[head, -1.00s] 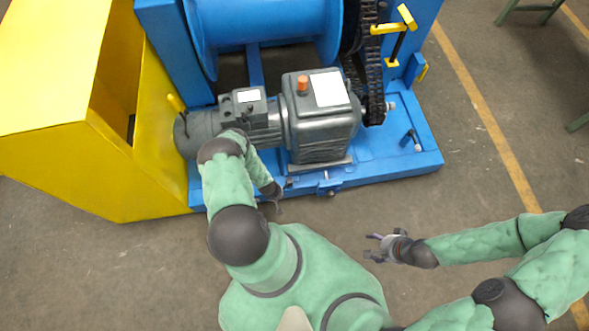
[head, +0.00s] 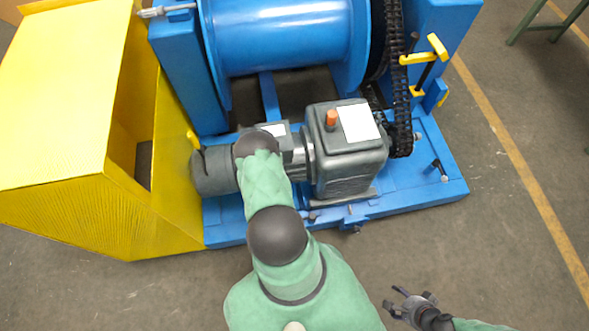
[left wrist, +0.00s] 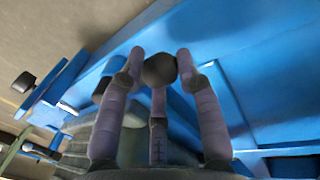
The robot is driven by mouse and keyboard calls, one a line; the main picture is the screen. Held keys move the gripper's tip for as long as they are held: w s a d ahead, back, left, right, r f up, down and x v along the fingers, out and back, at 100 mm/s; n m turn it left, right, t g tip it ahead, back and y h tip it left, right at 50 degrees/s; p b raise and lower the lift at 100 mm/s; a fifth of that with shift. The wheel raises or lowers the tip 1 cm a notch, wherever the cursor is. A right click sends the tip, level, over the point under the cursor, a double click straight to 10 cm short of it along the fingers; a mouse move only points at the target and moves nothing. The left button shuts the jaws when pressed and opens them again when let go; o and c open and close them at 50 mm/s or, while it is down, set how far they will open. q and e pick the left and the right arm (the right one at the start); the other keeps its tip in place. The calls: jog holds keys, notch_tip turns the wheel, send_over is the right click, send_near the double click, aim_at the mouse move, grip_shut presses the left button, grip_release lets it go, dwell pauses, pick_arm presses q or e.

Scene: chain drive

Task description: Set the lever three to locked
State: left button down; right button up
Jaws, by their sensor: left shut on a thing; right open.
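In the left wrist view the fingers of my left gripper (left wrist: 160,66) are closed around a dark round knob (left wrist: 158,71), in front of blue machine parts. What the knob is fixed to is mostly hidden by the fingers. In the head view my left arm hides this gripper, over the motor at the blue base. My right gripper (head: 408,301) is open and empty over the floor at lower right. No lever number is readable, so I cannot tell which is lever three. A black-handled lever (head: 440,169) stands on the base's right end.
The blue base (head: 420,195) carries a grey gearbox (head: 350,165), a chain (head: 396,80) and a blue drum (head: 285,38). A yellow handle (head: 432,50) is at upper right. A yellow guard (head: 60,90) stands at left. The floor (head: 510,230) at right is clear.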

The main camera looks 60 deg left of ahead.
pick_arm(q)
jog(key=shift+w+a+m, duration=0.1)
jog(key=shift+a+m, duration=0.2)
jog(key=c, duration=0.9)
grip_release()
jog(key=shift+o, duration=0.2)
notch_tip(320, 180, up, 12)
jog(key=s+a, duration=0.1)
jog(key=s, duration=0.1)
jog(key=shift+f, duration=0.15)
